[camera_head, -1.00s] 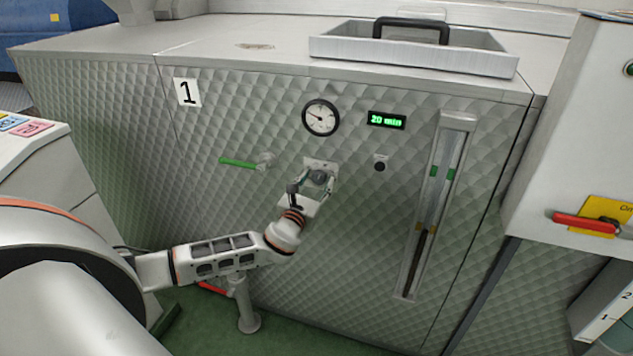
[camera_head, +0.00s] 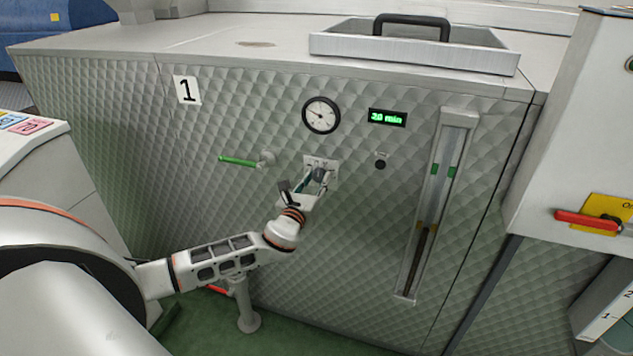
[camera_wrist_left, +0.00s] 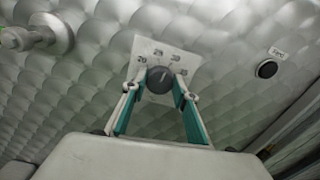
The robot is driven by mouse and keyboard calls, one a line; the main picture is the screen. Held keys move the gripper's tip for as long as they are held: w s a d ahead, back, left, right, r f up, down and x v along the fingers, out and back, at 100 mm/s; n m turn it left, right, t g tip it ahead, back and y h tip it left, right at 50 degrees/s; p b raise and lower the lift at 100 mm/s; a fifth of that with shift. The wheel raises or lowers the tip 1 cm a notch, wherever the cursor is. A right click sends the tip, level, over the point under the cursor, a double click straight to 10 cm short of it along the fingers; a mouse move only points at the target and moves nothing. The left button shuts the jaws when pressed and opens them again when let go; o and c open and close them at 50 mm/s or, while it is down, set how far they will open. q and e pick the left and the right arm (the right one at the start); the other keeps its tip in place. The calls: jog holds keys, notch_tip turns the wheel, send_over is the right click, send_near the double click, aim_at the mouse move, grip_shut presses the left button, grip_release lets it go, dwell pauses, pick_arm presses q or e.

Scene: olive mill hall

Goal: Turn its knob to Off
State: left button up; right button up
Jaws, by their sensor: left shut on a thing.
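The knob (camera_head: 319,174) is a round dark grey dial on a small pale plate (camera_head: 313,160) on the front of the quilted metal machine marked 1. In the left wrist view the knob (camera_wrist_left: 159,79) sits between my fingers, and its plate (camera_wrist_left: 150,45) carries small dark marks around it that are hard to read. My left gripper (camera_head: 318,182) reaches up from the lower left and is shut on the knob, with a finger on each side of it. The left wrist view shows its teal-lined fingers (camera_wrist_left: 158,92). My right gripper is not in view.
A round gauge (camera_head: 321,115) and a green display (camera_head: 387,118) reading 20 min are above the knob. A green-handled lever (camera_head: 239,162) is to its left. A black button (camera_head: 380,164) and a sight glass (camera_head: 436,205) are to its right.

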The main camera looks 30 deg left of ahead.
pick_arm(q)
jog(key=n, duration=0.3)
jog(key=shift+f+b, duration=0.1)
jog(key=shift+b, duration=0.3)
jog(key=n, duration=0.3)
jog(key=shift+a+n+b, duration=0.1)
jog(key=shift+n+b, duration=0.2)
jog(key=shift+b, duration=0.1)
jog(key=shift+n, duration=1.8)
jog(key=n, duration=0.4)
jog(key=shift+n, duration=0.3)
jog(key=n, duration=0.4)
jog(key=shift+p, duration=0.35)
jog(key=shift+n, duration=0.7)
jog(key=shift+n+p, duration=0.6)
jog(key=shift+n, duration=0.6)
jog(key=shift+f+n, duration=0.1)
jog(key=shift+n, duration=0.7)
jog(key=shift+n+p, duration=0.35)
jog(key=shift+n, duration=0.05)
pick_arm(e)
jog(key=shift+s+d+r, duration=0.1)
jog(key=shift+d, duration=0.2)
